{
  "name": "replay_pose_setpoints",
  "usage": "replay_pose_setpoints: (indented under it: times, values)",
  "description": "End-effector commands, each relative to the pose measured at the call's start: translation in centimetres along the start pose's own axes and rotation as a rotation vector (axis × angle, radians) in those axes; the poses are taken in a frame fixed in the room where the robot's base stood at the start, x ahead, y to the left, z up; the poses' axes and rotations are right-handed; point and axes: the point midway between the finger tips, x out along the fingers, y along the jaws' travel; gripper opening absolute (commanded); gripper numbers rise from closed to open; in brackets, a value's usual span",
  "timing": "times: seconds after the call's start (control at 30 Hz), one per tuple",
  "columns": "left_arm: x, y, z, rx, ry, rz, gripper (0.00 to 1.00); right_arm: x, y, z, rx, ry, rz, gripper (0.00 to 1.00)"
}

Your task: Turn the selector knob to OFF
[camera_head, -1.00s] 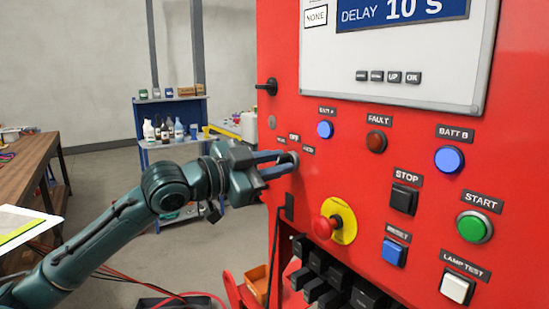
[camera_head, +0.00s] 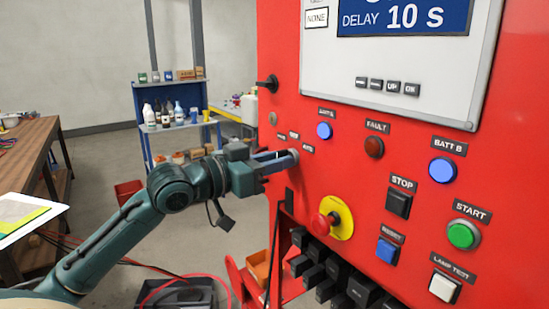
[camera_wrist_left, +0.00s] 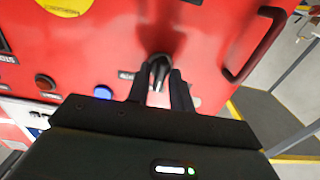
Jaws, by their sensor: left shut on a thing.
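The selector knob (camera_wrist_left: 158,66) is a dark knob on the red panel (camera_head: 350,180), between the two fingers of my left gripper in the left wrist view. My left gripper (camera_head: 290,157) reaches the panel from the left and is shut on the knob. Its fingers cover most of the knob in the head view, so I cannot read which position it points to. My right gripper is not in view.
A red emergency stop (camera_head: 320,222) on a yellow disc sits below and right of the knob. Blue lamps, STOP (camera_head: 398,203) and START (camera_head: 463,234) buttons lie further right. A black handle (camera_head: 267,84) sticks out at the panel's upper left edge. Floor at left is partly clear.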

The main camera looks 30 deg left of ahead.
Motion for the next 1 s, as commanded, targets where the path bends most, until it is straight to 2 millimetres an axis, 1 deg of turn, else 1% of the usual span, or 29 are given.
replay_pose_setpoints:
  times: [0.33, 0.37, 0.47, 0.77, 0.87, 1.0]
  values:
    - [0.0, 0.0, 0.1, -0.003, -0.001, 0.001, 0.0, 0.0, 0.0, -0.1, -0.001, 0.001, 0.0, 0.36]
    - [0.0, 0.0, 0.1, -0.002, -0.001, 0.001, 0.24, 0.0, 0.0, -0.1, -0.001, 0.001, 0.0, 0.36]
    - [0.0, 0.0, 0.1, -0.002, -0.001, 0.001, 0.32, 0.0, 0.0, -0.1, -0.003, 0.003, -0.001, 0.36]
    - [-0.2, 0.0, 0.1, -0.001, -0.001, 0.0, 0.32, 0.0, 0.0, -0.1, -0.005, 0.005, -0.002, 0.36]
    - [-0.8, -0.1, 0.3, -0.002, -0.002, -0.001, 0.32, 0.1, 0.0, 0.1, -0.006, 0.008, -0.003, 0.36]
    - [-2.5, 0.0, 0.5, 0.0, -0.004, -0.001, 0.32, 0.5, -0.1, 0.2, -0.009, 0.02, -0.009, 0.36]
